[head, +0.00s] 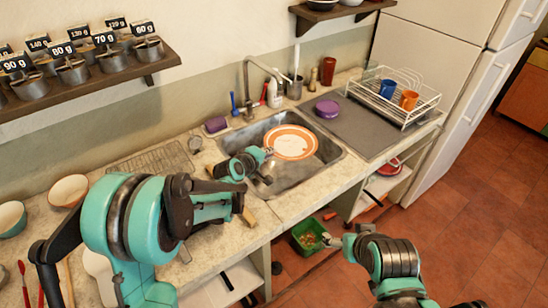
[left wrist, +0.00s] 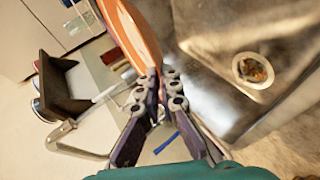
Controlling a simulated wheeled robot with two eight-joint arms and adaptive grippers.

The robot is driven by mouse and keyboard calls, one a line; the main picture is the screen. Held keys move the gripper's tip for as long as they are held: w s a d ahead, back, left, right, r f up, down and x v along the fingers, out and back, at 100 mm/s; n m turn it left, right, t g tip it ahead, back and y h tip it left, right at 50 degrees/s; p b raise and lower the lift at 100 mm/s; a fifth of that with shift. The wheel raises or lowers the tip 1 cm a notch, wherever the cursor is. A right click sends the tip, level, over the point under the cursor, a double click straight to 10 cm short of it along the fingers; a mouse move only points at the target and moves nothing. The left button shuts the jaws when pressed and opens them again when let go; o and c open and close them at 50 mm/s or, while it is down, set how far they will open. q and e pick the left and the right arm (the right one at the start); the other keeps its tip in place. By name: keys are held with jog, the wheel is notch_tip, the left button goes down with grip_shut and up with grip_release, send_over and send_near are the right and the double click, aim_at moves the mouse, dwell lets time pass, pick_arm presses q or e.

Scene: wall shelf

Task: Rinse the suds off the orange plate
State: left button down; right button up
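The orange plate (head: 291,132) is held tilted over the sink (head: 325,157), with pale white patches, possibly suds, across its middle. In the left wrist view the plate (left wrist: 128,30) shows nearly edge-on. My left gripper (head: 267,156) is at the plate's near left rim. Its fingers (left wrist: 160,76) look closed on that rim in the left wrist view. The faucet (head: 262,67) arches over the sink behind the plate; I cannot make out running water. My right gripper (head: 338,239) is low in front of the counter, away from the plate; its finger opening is unclear.
A dish rack (head: 420,107) with blue and orange cups stands right of the sink. A purple sponge (head: 215,124) lies left of the faucet. A green bin (head: 308,236) is below the counter near my right gripper.

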pick_arm(q)
jog(key=shift+w+a+f+b, duration=0.2)
jog(key=shift+w+a, duration=0.25)
jog(key=shift+w, duration=0.35)
jog(key=shift+w+a+f+b, duration=0.15)
jog(key=shift+w+a, duration=0.35)
jog(key=shift+w, duration=0.25)
jog(key=shift+w+a+f+b, duration=0.2)
jog(key=shift+w+a, duration=0.25)
jog(key=shift+w, duration=0.35)
jog(key=shift+w+d, duration=0.1)
jog(key=shift+d, duration=0.05)
jog(key=shift+w+d, duration=0.25)
jog(key=shift+d, duration=0.1)
jog(key=shift+s+a, duration=0.1)
jog(key=shift+a, duration=0.05)
jog(key=shift+s+a, duration=0.25)
jog(key=shift+a, duration=0.1)
jog(key=s+d, duration=0.4)
jog(key=s, duration=0.2)
jog(key=shift+s+b, duration=0.4)
jog(key=shift+b, duration=0.05)
jog(key=shift+d, duration=0.1)
dwell(0.3)
